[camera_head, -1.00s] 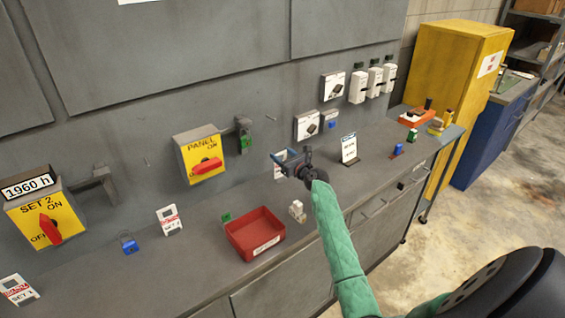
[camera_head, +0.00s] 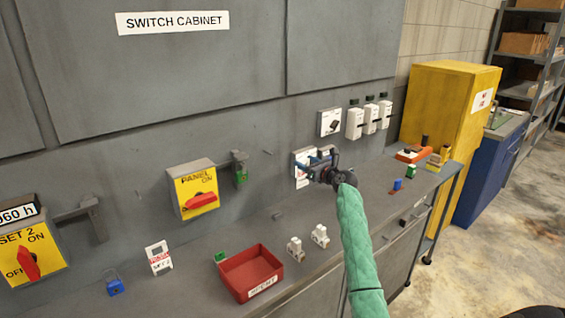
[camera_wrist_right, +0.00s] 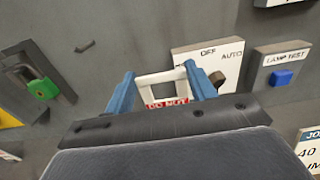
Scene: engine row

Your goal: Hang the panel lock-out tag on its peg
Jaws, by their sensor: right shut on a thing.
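My right gripper (camera_head: 320,165) is shut on a white tag (camera_head: 302,181) with a red band, held in front of the grey cabinet wall. In the right wrist view, the tag (camera_wrist_right: 166,88) sits between the blue fingertips (camera_wrist_right: 161,92), its open frame up and "DO NOT" readable; its lower part is hidden. A small dark peg (camera_wrist_right: 85,46) sticks out of the wall, left of and above the tag there. It also shows in the head view (camera_head: 267,152), left of the gripper and right of the yellow PANEL switch (camera_head: 195,190). Tag and peg are apart. My left gripper is not in view.
A green padlock (camera_head: 241,176) hangs beside the PANEL switch. An OFF/AUTO selector (camera_wrist_right: 205,65) and a LAMP TEST button (camera_wrist_right: 281,78) are near the tag. A red tray (camera_head: 252,273), small white parts (camera_head: 295,248) and a second tag (camera_head: 159,257) stand on the counter below.

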